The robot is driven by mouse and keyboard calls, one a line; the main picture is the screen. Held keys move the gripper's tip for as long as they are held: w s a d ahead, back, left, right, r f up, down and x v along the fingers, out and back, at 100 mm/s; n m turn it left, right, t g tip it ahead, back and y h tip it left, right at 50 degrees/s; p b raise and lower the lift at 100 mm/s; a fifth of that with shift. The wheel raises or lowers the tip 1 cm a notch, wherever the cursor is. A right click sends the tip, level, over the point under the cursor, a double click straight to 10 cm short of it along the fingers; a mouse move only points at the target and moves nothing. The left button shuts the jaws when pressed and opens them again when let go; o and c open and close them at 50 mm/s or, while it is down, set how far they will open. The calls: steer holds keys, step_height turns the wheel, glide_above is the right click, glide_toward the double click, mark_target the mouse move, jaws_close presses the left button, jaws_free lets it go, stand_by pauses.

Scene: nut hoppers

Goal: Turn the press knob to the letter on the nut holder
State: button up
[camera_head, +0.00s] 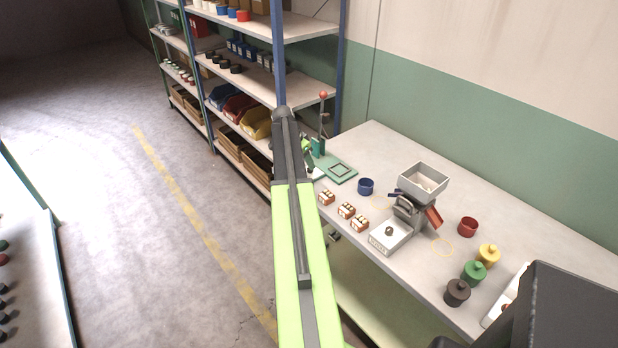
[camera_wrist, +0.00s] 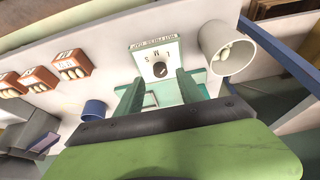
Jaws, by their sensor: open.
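In the wrist view the press panel (camera_wrist: 150,57) is white, with a few dark letters that appear upside down; they look like S, M and perhaps L or I. The dark round press knob (camera_wrist: 160,70) sits below the letters; I cannot tell its pointing direction. My gripper (camera_wrist: 161,84) is open, its green fingers either side of the knob, apparently not touching it. Brown nut holders (camera_wrist: 71,64) with pale nuts and small labels stand to the left; their lettering is too small to read. In the head view the holders (camera_head: 346,210) stand near the green press base (camera_head: 341,170); my arm hides much of the press.
A pale cup with white nuts (camera_wrist: 228,48) stands right of the panel. A blue cup (camera_head: 366,187), a grey hopper (camera_head: 423,182), a white tray (camera_head: 391,236) and several knobbed weights (camera_head: 474,272) occupy the table (camera_head: 410,300). Shelves (camera_head: 300,90) stand behind my arm.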

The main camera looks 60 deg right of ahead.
mark_target(308, 169)
steer(key=b+x, duration=0.2)
steer(key=x, duration=0.2)
steer(key=shift+r, duration=0.15)
steer(key=shift+c, duration=0.4)
jaws_close()
steer(key=shift+d, duration=0.1)
